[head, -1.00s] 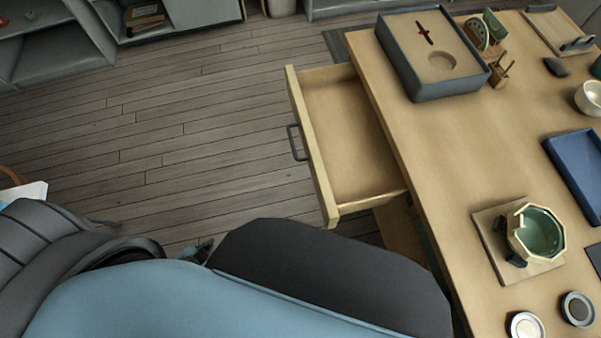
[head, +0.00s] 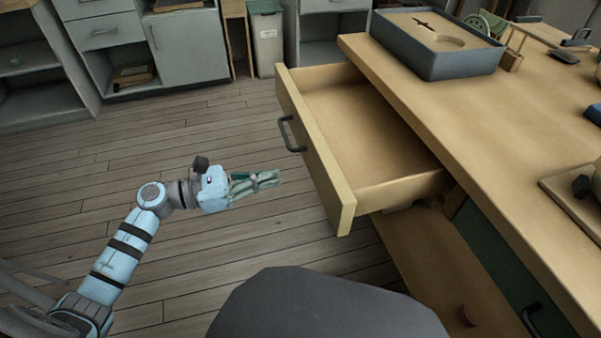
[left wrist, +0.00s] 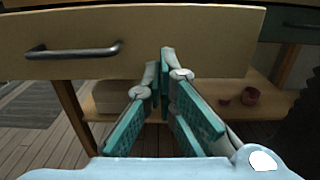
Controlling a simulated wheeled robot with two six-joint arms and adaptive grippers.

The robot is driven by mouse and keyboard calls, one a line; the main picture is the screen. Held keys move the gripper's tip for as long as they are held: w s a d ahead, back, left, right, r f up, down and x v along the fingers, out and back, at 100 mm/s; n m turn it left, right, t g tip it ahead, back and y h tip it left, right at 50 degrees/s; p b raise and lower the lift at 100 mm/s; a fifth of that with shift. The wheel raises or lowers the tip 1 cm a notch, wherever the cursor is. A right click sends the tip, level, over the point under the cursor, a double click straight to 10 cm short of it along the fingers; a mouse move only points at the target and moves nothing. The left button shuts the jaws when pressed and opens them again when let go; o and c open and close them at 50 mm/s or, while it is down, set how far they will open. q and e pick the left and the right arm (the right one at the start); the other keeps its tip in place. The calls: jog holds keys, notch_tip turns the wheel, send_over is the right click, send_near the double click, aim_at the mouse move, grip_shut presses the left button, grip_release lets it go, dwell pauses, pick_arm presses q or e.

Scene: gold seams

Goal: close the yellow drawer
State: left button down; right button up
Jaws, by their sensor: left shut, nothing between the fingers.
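The pale yellow wooden drawer (head: 318,158) stands pulled out from the table's left side and is empty inside. Its front panel bears a dark bar handle (head: 290,135). My left gripper (head: 274,178) is shut and empty, in front of the drawer front and apart from it in the head view. In the left wrist view the drawer front (left wrist: 200,38) spans the top, with its handle (left wrist: 75,50) left of my fingertips (left wrist: 164,68). The fingertips overlap the panel's lower part there; I cannot tell the exact gap. My right gripper is not in view.
The wooden table (head: 440,115) carries a grey box (head: 435,62) above the drawer. A dark green drawer (head: 500,262) sits nearer me, and a lower shelf holds a small dark red bowl (left wrist: 250,95). Grey cabinets (head: 190,45) and a bin (head: 266,38) stand behind. The floor on the left is clear.

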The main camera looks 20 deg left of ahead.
aim_at(314, 167)
pick_arm(q)
jog(key=x, duration=0.7)
jog(key=shift+d+b, duration=0.15)
jog(key=shift+b, duration=0.25)
jog(key=shift+w, duration=0.15)
